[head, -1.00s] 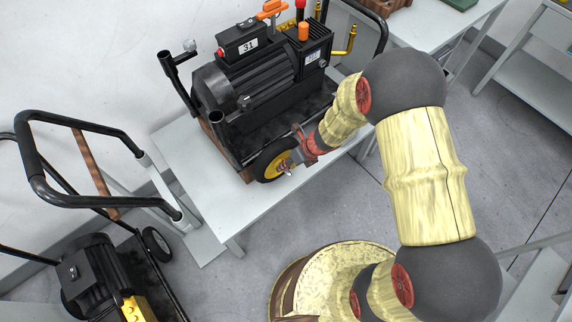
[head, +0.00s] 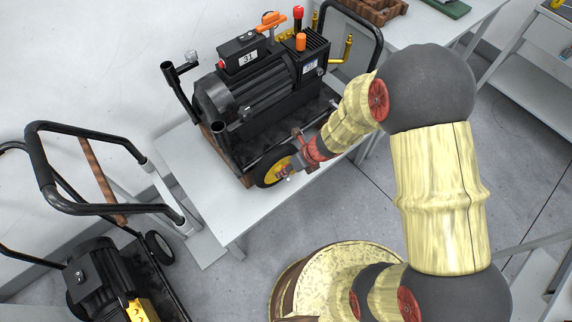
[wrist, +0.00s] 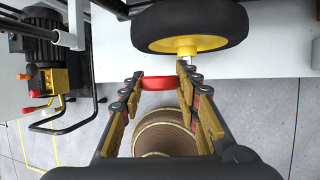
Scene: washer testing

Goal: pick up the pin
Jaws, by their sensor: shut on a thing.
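The pin (wrist: 158,83) appears as a red band between my gripper's fingertips in the wrist view; its full shape is hidden. My gripper (wrist: 160,80) is shut on it, with one fingertip on each side. In the head view my gripper (head: 291,166) is at the wheel (head: 264,173), by its yellow hub. In the wrist view the wheel's yellow hub and a short silver axle end (wrist: 189,62) lie just beyond the right fingertip. I cannot tell whether the pin still touches the axle.
The pressure washer (head: 255,92) stands on a grey table (head: 215,205), its black frame close above my gripper. A second machine (head: 100,280) with a black handle stands at lower left. Open grey floor (head: 440,200) lies right of the table.

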